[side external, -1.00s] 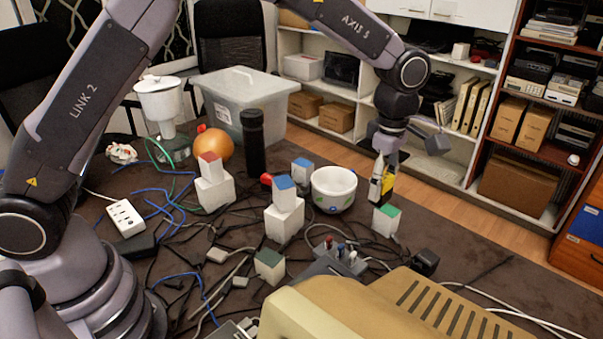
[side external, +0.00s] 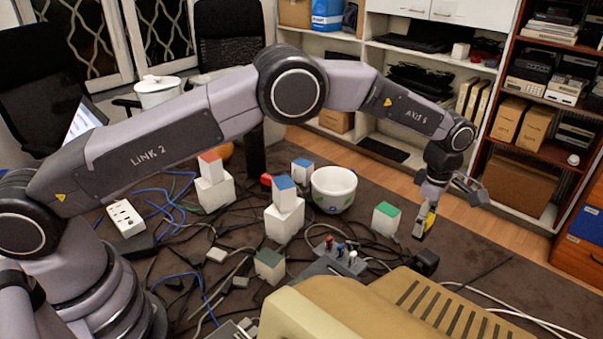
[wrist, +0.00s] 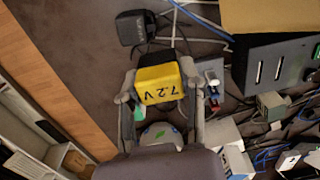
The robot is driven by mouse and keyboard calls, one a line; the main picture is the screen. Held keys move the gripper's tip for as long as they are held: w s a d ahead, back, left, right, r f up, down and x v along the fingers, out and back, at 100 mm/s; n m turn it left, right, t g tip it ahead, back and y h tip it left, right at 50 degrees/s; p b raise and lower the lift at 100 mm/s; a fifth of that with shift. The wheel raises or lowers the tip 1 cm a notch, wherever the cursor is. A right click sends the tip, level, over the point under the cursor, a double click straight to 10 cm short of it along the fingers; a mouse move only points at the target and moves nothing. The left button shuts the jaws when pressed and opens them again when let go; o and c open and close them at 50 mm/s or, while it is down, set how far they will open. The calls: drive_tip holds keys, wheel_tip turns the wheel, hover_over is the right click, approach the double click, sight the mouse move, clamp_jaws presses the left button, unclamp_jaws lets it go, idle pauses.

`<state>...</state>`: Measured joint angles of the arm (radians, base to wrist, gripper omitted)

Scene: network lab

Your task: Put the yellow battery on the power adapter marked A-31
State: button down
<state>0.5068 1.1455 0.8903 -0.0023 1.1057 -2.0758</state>
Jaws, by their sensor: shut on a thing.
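The yellow battery (wrist: 160,84), marked 7.2 V with a dark end, is between the two fingers of my gripper (wrist: 158,92) in the wrist view. My gripper is shut on it. In the side view my gripper (side external: 427,208) points down, and the battery (side external: 430,219) hangs from it, right of the green-topped cube. A black power adapter (wrist: 136,28) lies on the dark table beyond the battery in the wrist view. The adapter (side external: 426,262) also shows in the side view, below the battery in the picture and apart from it. No A-31 marking is readable on it.
A white cube with a green top (side external: 385,219) stands left of my gripper, with a white bowl (side external: 333,188) further left. A beige ribbed casing (side external: 430,308) fills the near side. Cables and a grey switch box (side external: 333,266) lie nearby. The table's right side is fairly clear.

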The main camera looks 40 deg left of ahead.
drive_tip(key=w+f, duration=0.1)
drive_tip(key=w+d+f, duration=0.1)
drive_tip(key=w+f, duration=0.1)
drive_tip(key=shift+d+f, duration=0.3)
drive_tip(key=shift+f, duration=0.1)
drive_tip(key=shift+w+f, duration=0.1)
drive_tip(key=shift+f, duration=1.65)
drive_tip(key=shift+f, duration=0.2)
drive_tip(key=c, duration=0.6)
unclamp_jaws()
drive_tip(key=shift+c, duration=0.2)
drive_tip(key=shift+r, duration=0.2)
